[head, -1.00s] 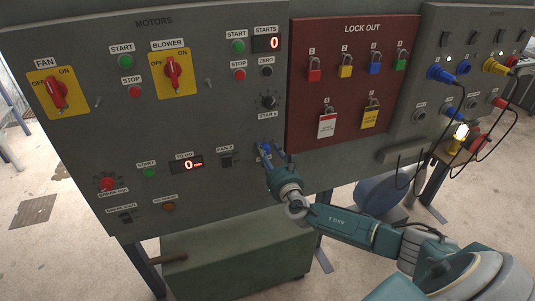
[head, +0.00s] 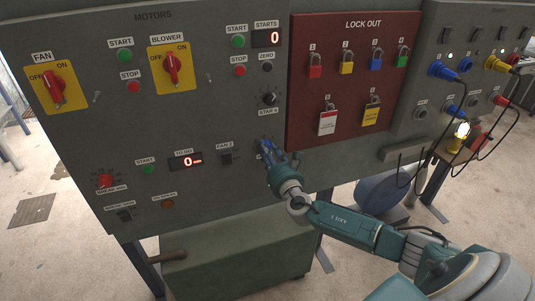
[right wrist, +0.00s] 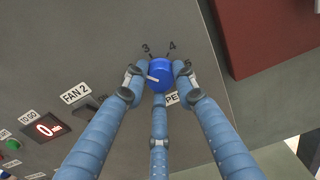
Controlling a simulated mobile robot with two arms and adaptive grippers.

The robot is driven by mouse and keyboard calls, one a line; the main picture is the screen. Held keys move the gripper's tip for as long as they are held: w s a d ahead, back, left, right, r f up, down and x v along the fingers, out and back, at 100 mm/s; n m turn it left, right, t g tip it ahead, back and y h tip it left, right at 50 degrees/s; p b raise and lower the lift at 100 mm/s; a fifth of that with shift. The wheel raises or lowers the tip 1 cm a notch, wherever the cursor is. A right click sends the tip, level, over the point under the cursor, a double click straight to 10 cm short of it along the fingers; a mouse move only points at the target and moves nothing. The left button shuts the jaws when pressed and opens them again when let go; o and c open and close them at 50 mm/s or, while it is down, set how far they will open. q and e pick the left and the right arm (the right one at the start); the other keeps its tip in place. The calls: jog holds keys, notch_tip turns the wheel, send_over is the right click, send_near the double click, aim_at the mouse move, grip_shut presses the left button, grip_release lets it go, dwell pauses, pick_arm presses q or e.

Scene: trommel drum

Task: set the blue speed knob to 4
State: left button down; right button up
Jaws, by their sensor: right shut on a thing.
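The blue speed knob (right wrist: 161,72) shows in the right wrist view on the grey panel. The numbers 3 and 4 stand above it, and a label beside it is partly hidden by a finger. A short white mark on the knob points left in that view, not at the 4. My right gripper (right wrist: 158,82) has its blue fingers closed around the knob; it also shows in the head view (head: 267,150), low on the panel, where its fingers mostly hide the knob. My left gripper is not in view.
The FAN 2 switch (head: 227,157) sits just left of my right gripper. The STAR 4 dial (head: 269,99) is above it. The red lock-out board (head: 340,95) with several padlocks is to the upper right. A green tank (head: 235,250) stands below the panel.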

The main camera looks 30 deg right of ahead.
jog(key=shift+m+b, duration=3.15)
jog(key=shift+m, duration=5.65)
jog(key=shift+f, duration=0.1)
jog(key=o, duration=1.2)
jog(key=shift+c, duration=0.2)
